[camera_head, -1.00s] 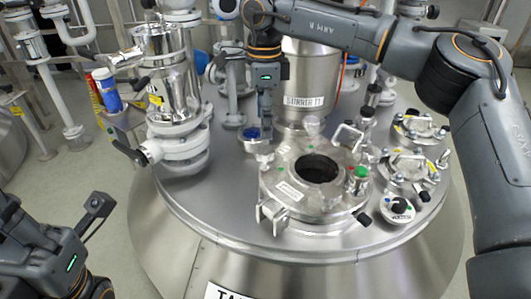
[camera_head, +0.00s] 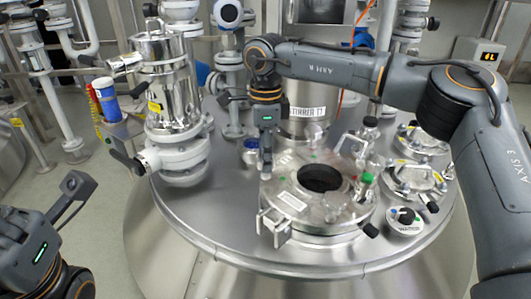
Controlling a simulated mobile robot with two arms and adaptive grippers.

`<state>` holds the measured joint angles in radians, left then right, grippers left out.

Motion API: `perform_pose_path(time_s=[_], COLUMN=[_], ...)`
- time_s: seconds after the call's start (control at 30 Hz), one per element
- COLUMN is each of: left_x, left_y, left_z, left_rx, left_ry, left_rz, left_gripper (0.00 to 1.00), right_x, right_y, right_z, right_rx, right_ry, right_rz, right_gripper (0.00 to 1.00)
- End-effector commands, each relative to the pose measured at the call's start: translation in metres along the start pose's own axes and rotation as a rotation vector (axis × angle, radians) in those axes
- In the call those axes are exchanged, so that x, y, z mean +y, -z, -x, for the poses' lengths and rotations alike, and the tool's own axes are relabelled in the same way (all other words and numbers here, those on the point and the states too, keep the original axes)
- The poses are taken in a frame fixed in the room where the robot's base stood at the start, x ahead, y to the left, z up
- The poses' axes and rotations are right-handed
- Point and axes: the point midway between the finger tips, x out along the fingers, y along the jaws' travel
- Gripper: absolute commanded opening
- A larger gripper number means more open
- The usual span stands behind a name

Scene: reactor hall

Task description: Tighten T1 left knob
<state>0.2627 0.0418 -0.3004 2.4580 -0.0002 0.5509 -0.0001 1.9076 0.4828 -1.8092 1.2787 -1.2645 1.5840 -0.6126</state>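The tank top (camera_head: 215,215) carries a round steel hatch (camera_head: 290,205) with a dark open hole. A clear knob (camera_head: 311,143) shows at the hatch's back rim, and a black knob (camera_head: 369,230) sticks out at its front right. I cannot tell which knob is the T1 left knob; one may be hidden behind my gripper. My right gripper (camera_head: 266,168) points down at the hatch's back left edge; its fingers look close together, but the tips and any contact are unclear. My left gripper (camera_head: 78,192) is at the lower left, away from the tank.
A steel valve column (camera_head: 172,90) stands left of the hatch, with a black handle (camera_head: 128,160) sticking out. The stirrer housing (camera_head: 307,110) is behind the hatch. Smaller clamped ports (camera_head: 416,180) and a black-and-white dial (camera_head: 405,220) lie to the right. The tank top's front left is clear.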

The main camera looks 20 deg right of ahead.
Motion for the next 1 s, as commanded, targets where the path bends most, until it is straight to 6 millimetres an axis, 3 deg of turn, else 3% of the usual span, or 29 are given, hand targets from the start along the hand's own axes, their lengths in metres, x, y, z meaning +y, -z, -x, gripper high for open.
perform_pose_path(time_s=[0.07,0.47,1.0], left_x=[0.000,-0.002,-0.007], left_y=[0.000,-0.003,-0.013], left_z=[0.000,-0.001,0.029], left_rx=[0.000,-0.022,-0.200], left_ry=[0.000,0.011,0.078], left_rz=[0.000,0.003,0.026], left_gripper=[0.00,0.00,0.00], right_x=[0.000,0.000,0.000], right_y=[0.000,0.000,0.000], right_z=[0.000,0.003,0.005], right_rx=[0.000,-0.001,0.001], right_ry=[0.000,-0.001,-0.002], right_rz=[0.000,-0.067,-0.517], right_gripper=[0.16,0.16,0.16])
